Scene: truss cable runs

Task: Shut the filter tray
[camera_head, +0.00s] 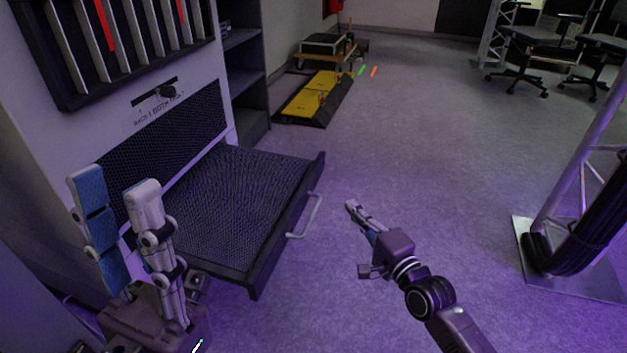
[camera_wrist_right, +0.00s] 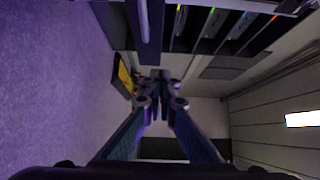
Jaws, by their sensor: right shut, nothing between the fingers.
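The filter tray (camera_head: 238,190) is a dark mesh drawer, pulled well out of the rack's lower front. Its pale bar handle (camera_head: 305,217) is on the outer front edge. In the right wrist view, the tray front and handle (camera_wrist_right: 144,20) appear at the top, beyond the fingertips. My right gripper (camera_head: 352,206) is shut and empty, to the right of the handle and apart from it; its closed fingertips show in the wrist view (camera_wrist_right: 160,77). My left gripper (camera_head: 116,180) is open and empty, fingers pointing up, in front of the rack beside the tray's near-left side.
A yellow-and-black platform (camera_head: 316,97) lies behind. A truss stand with a thick black cable (camera_head: 580,245) is at right. Floor between tray and truss is clear.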

